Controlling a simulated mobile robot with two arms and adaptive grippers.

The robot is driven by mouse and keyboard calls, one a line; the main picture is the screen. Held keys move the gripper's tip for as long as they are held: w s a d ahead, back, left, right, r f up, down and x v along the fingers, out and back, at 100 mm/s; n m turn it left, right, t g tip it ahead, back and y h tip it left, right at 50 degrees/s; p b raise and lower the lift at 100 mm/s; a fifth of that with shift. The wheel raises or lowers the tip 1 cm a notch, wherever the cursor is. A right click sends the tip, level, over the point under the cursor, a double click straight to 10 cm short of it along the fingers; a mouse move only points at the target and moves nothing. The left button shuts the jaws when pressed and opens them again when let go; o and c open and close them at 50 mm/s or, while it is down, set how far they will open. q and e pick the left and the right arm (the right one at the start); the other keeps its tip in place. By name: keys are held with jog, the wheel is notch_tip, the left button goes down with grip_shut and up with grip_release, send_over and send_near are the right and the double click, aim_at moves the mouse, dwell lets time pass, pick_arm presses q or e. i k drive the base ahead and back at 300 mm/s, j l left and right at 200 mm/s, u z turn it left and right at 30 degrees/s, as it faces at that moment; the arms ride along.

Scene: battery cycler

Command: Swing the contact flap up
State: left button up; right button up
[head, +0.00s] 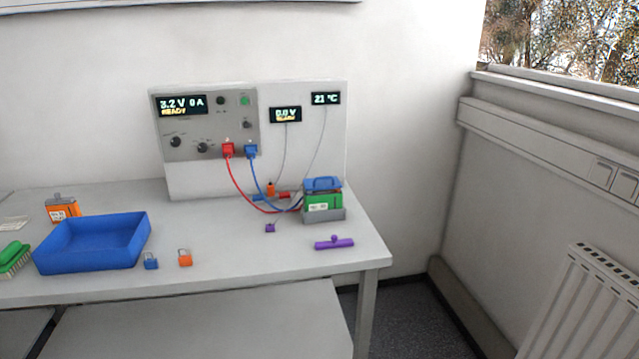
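A green block with a white label (322,203) sits in a grey holder (325,217) near the right end of the table. A blue part with a raised handle-like shape (322,184) lies across the top of the green block. It looks like the contact flap in a lowered position, but its hinge is too small to make out. Red and blue leads (237,190) run from the cycler panel (205,125) towards the holder's left side. Neither of my grippers is in view.
A purple bar with a knob (334,243) lies in front of the holder. A small purple clip (270,228) lies to its left. A blue tray (92,245), blue padlock (151,261), orange padlock (185,257), orange-labelled block (62,208) and green brush (14,257) occupy the left. The table's front middle is clear.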

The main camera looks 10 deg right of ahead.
aim_at(330, 182)
jog(key=i+l, duration=0.95)
jog(key=i, duration=0.15)
